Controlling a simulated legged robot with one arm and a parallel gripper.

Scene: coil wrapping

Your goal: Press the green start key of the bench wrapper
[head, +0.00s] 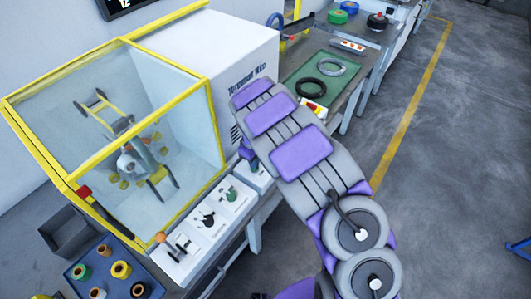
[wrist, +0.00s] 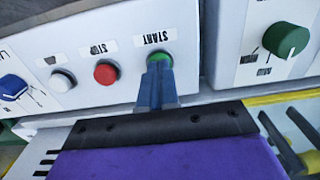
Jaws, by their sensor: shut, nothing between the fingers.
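The bench wrapper (head: 240,55) is a white machine with a yellow-framed clear enclosure. In the wrist view its green start key (wrist: 161,57) sits on a white panel, under an upside-down START label. My gripper (wrist: 158,66) is shut and empty. Its blue fingertips are right in front of the key and cover its lower part; I cannot tell whether they touch it or whether it is pushed in. In the head view my gripper (head: 247,154) is at the machine's front, and the key is hidden there.
A red stop button (wrist: 105,73) and a white button (wrist: 62,80) sit left of the key. A green knob (wrist: 287,40) is to the right.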

